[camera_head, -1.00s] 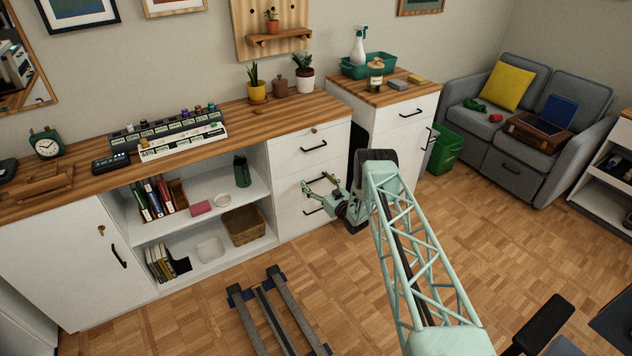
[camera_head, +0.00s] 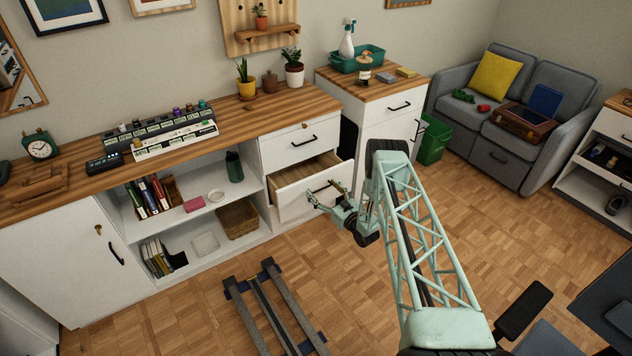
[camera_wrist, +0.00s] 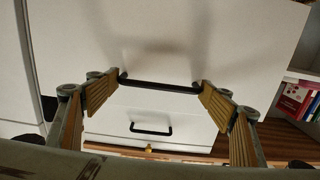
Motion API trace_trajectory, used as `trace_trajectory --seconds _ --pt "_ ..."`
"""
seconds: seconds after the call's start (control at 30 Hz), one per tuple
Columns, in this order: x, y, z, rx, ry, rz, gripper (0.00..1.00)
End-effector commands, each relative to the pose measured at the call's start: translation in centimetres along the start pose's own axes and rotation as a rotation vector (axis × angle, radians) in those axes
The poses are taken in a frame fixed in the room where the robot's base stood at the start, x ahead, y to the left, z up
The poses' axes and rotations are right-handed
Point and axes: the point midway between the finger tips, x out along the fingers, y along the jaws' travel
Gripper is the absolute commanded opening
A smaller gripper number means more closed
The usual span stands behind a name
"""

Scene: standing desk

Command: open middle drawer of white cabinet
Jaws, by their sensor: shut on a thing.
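The white cabinet (camera_head: 275,155) has a column of drawers at its right end. Its middle drawer (camera_head: 293,205) stands partly pulled out, with the wooden inside showing from above. My gripper (camera_head: 324,192) is at the drawer's front, shut on its black handle. In the wrist view the dark handle (camera_wrist: 160,84) spans between my two wood-coloured finger pads (camera_wrist: 160,98). The top drawer (camera_head: 288,150) is closed, and its handle (camera_wrist: 150,130) shows beyond in the wrist view. The bottom drawer is mostly hidden below the middle one.
Open shelves (camera_head: 210,200) with books, a basket (camera_head: 238,218) and a bottle lie left of the drawers. A second white cabinet (camera_head: 395,112) and a green bin (camera_head: 434,142) stand to the right. A dark-railed frame (camera_head: 270,310) lies on the floor in front.

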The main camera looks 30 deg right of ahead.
Motion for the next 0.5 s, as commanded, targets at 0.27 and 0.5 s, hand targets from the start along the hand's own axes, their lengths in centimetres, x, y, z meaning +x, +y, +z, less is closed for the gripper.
trace_trajectory --seconds 0.27,0.5 --pt "-6.0 0.1 -0.1 0.002 -0.002 0.002 0.55" --pt "-9.2 0.0 0.0 0.001 -0.001 0.0 0.55"
